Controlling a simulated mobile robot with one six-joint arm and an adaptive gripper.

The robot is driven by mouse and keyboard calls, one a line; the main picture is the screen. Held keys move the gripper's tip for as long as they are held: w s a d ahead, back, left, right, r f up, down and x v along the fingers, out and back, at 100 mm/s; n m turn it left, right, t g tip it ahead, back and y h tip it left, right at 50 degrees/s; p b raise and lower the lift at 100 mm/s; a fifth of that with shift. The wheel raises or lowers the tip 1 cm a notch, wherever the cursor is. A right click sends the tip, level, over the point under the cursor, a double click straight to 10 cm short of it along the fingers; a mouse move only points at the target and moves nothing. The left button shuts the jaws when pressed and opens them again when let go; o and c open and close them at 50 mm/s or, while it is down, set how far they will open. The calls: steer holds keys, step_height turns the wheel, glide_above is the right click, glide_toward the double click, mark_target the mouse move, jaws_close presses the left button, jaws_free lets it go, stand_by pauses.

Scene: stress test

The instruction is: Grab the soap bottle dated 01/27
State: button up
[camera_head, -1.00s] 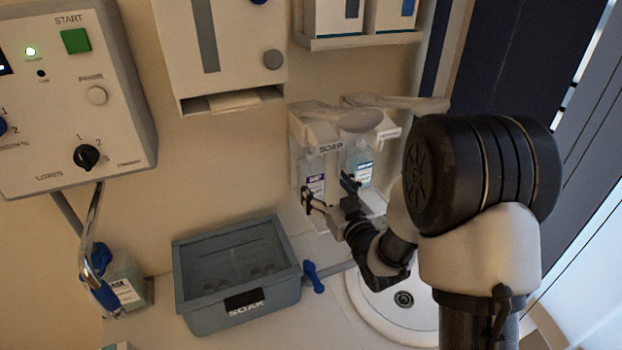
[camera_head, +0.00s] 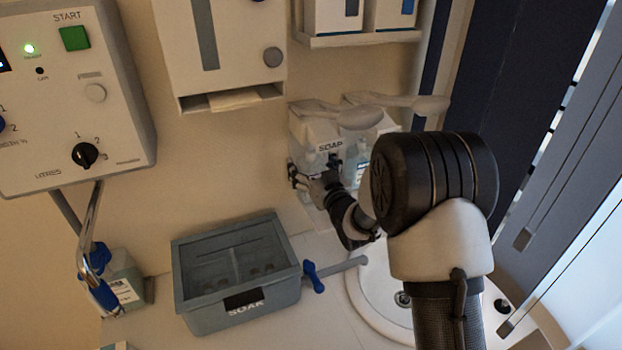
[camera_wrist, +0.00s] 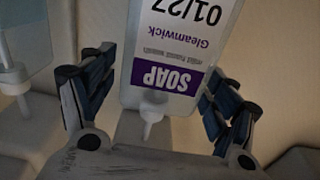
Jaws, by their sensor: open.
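The soap bottle dated 01/27 (camera_wrist: 180,45) shows upside down in the wrist view, with a purple SOAP band, the name Gleamwick and a pale nozzle. My gripper (camera_wrist: 159,68) is open, with one finger on each side of the bottle. Whether the fingers touch it I cannot tell. In the head view my gripper (camera_head: 315,178) is at the left wall soap dispenser (camera_head: 318,138) and hides most of that bottle. A second bottle (camera_head: 361,165) hangs in the dispenser to the right. A bottle also shows at the left edge of the wrist view (camera_wrist: 22,50).
A grey SOAK tub (camera_head: 200,310) stands on the counter, left of the round basin (camera_head: 375,290). A lever (camera_head: 358,115) juts out above each bottle. A paper dispenser (camera_head: 225,80) and a control panel (camera_head: 50,130) are on the wall to the left.

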steer(key=shift+c, duration=0.4)
steer(key=c, duration=1)
steer(key=shift+r, duration=0.15)
